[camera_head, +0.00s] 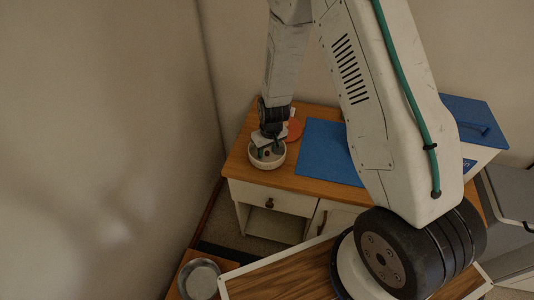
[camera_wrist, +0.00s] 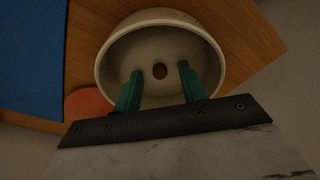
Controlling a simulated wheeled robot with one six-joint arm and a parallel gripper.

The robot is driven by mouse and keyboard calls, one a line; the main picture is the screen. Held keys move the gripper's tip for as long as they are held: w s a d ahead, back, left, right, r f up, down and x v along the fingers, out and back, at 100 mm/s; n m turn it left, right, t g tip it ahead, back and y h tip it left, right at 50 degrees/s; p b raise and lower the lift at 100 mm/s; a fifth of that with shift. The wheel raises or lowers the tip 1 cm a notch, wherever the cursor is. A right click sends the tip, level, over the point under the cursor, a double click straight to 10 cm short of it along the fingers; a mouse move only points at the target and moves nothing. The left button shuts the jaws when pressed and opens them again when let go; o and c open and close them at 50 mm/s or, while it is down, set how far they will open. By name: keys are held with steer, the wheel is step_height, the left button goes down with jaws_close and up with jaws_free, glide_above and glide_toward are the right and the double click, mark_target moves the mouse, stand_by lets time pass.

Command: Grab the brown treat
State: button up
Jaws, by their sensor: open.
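The brown treat (camera_wrist: 160,71) is a small dark brown round piece on the inside bottom of a cream bowl (camera_wrist: 108,52), seen in the wrist view. The bowl (camera_head: 280,163) stands on the wooden cabinet top near its left front corner in the head view. My gripper (camera_wrist: 159,70) is open, with its two green fingers reaching down into the bowl. The treat shows between and slightly beyond the fingertips, and the fingers look apart from it. In the head view my gripper (camera_head: 267,152) is over the bowl and the treat is hidden.
A blue mat (camera_head: 322,150) lies on the cabinet top (camera_head: 245,172) right of the bowl. An orange-red disc (camera_head: 294,130) lies behind the bowl; it shows in the wrist view (camera_wrist: 88,101) too. A blue-lidded box (camera_head: 470,115) stands at right. A metal bowl (camera_head: 199,279) is lower left.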

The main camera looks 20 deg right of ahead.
jaws_close()
steer(key=shift+r, duration=0.1)
stand_by(0.4)
